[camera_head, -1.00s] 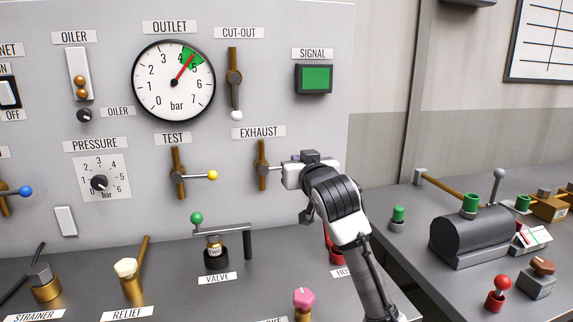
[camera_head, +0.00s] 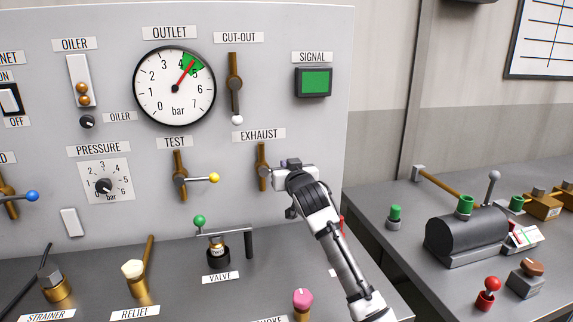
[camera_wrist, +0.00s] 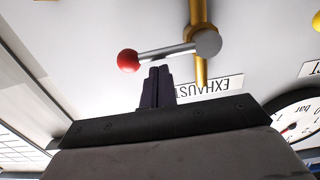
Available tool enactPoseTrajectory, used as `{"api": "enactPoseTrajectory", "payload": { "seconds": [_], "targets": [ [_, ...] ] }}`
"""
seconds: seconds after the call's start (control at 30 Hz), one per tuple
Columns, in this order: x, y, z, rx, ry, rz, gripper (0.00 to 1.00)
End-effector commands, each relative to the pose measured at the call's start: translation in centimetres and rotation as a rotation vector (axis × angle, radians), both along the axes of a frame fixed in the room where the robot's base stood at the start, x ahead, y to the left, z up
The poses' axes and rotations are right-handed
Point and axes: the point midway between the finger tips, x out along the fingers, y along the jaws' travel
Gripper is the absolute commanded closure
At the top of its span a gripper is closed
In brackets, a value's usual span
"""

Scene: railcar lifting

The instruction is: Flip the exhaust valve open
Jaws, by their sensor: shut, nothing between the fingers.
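The exhaust valve (camera_head: 262,157) is a brass vertical pipe below the EXHAUST label on the grey panel. Most of its lever is hidden by my gripper (camera_head: 277,178) in the head view. The wrist view, upside down, shows the grey lever (camera_wrist: 178,49) running from its round hub (camera_wrist: 208,43) to a red ball (camera_wrist: 128,61), about parallel to the label. My gripper (camera_wrist: 158,70) is shut and empty. Its fingertips are close to the lever's middle, on the label's side in the picture. I cannot tell whether they touch it.
The test valve with a yellow ball (camera_head: 214,178) is to the left on the panel. The cut-out valve (camera_head: 235,80) is above left. A green-knobbed valve (camera_head: 217,246) stands on the bench below. A side bench with a black cylinder (camera_head: 465,236) is at the right.

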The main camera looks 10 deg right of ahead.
Motion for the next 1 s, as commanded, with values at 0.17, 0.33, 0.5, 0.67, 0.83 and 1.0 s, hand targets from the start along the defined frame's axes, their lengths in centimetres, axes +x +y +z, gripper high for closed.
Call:
{"api": "enactPoseTrajectory", "payload": {
  "seconds": [0.17,0.33,0.5,0.67,0.83,1.0],
  "targets": [
    [0.00,0.01,-0.06,0.000,0.000,0.000,1.00],
    [0.00,0.01,-0.08,0.004,0.000,0.001,1.00],
    [0.02,0.03,-0.39,0.038,0.001,0.002,1.00],
    [0.01,-0.06,-0.45,0.062,0.001,0.002,1.00],
    [0.00,-0.15,-0.63,0.088,0.002,0.001,1.00],
    [0.02,-0.15,-0.90,0.123,0.003,0.002,1.00]
  ]
}}
